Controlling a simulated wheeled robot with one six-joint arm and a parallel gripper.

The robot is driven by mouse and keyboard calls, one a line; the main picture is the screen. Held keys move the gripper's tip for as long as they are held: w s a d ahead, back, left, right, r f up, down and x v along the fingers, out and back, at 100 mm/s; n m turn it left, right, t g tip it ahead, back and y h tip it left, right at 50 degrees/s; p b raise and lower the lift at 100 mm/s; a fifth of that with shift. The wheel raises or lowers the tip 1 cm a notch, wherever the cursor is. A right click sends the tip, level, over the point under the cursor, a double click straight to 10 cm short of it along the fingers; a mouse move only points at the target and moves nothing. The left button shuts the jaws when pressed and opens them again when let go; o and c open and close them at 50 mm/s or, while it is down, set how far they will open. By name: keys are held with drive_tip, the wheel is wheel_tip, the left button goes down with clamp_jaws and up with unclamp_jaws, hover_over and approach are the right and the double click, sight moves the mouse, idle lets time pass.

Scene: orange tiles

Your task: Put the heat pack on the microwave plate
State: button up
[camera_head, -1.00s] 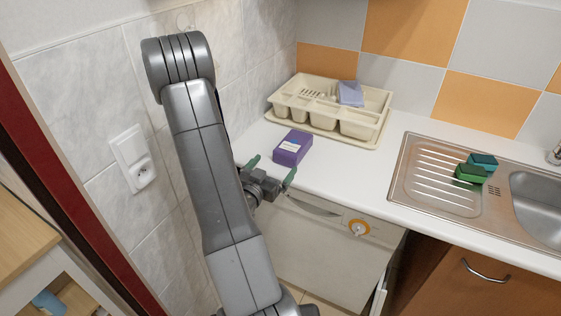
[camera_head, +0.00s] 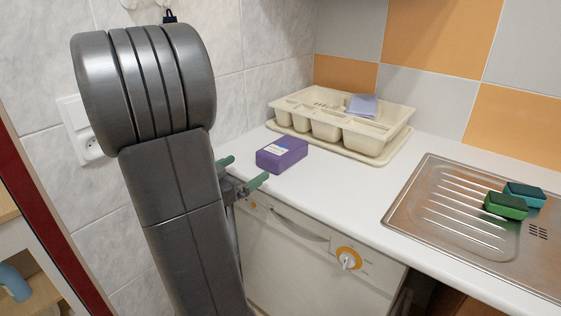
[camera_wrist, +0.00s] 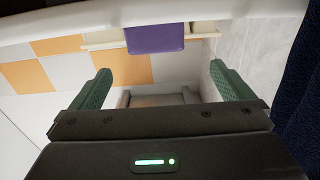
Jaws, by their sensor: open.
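A purple pack (camera_head: 282,155) with a pale label, which looks like the heat pack, lies flat near the front left edge of the white counter. My gripper (camera_head: 241,172) is open and empty, just in front of the counter edge, to the left of and slightly below the pack, with its green fingers pointing toward it. In the wrist view, the purple pack (camera_wrist: 155,38) shows beyond and between the spread fingers of my gripper (camera_wrist: 160,78), apart from them. No microwave plate is visible in either view.
A cream cutlery tray (camera_head: 342,122) with a bluish cloth (camera_head: 362,105) stands behind the pack. A steel sink drainer (camera_head: 450,210) with a green sponge (camera_head: 506,205) is at right. A white appliance (camera_head: 300,245) is under the counter. A tiled wall (camera_head: 250,95) is close at left.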

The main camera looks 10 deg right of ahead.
approach(277, 149)
drive_tip(key=x, duration=0.5)
drive_tip(key=shift+w+a+f, duration=0.15)
drive_tip(key=shift+w+f, duration=0.05)
drive_tip(key=shift+f, duration=0.05)
drive_tip(key=b+x, duration=0.1)
drive_tip(key=x, duration=0.4)
drive_tip(key=shift+s+d+r, duration=0.1)
drive_tip(key=shift+s+d, duration=0.05)
drive_tip(key=shift+d, duration=0.05)
drive_tip(key=c, duration=1.3)
drive_tip(key=shift+r, duration=0.15)
drive_tip(key=shift+c, duration=0.5)
